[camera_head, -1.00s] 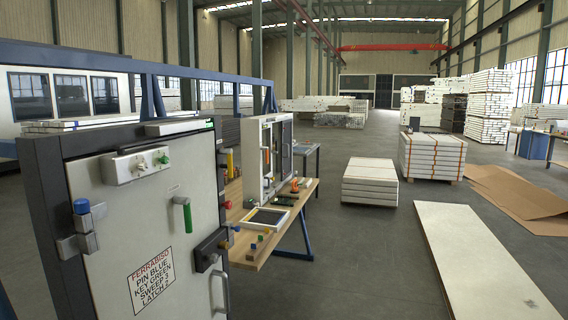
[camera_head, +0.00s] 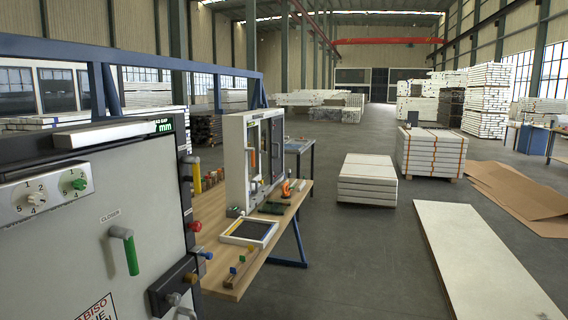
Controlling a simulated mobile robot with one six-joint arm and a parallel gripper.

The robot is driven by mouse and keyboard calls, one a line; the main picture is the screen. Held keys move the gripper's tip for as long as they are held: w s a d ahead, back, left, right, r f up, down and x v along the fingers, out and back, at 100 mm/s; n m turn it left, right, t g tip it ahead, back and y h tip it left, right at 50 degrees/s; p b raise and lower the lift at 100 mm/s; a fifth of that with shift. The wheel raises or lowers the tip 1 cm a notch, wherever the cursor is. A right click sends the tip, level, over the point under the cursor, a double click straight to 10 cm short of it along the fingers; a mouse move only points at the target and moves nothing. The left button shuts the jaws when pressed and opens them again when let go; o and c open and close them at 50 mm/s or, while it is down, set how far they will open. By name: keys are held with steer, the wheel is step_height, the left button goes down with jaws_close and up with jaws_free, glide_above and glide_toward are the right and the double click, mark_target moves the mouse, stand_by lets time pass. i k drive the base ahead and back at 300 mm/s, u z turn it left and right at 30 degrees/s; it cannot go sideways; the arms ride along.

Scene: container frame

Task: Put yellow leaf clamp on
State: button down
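No part of my gripper shows in this view. A yellow upright piece (camera_head: 196,176) stands just past the right edge of the grey cabinet door; I cannot tell whether it is the leaf clamp. The grey door (camera_head: 90,240) fills the lower left and carries a green handle (camera_head: 130,254) under a "CLOSED" label. A white plate with two numbered dials (camera_head: 45,194) is above it.
A red knob (camera_head: 195,226) projects at the door's right edge. Open floor lies right of the bench, with pallet stacks (camera_head: 368,180) beyond.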

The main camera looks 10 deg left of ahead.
mark_target(194, 161)
steer(key=u, duration=0.05)
steer(key=i, duration=1.45)
steer(key=u, duration=0.8)
steer(key=i, duration=0.45)
steer(key=u, duration=0.3)
steer(key=k, duration=0.8)
steer(key=u, duration=0.2)
steer(key=i, duration=0.8)
steer(key=z, duration=0.1)
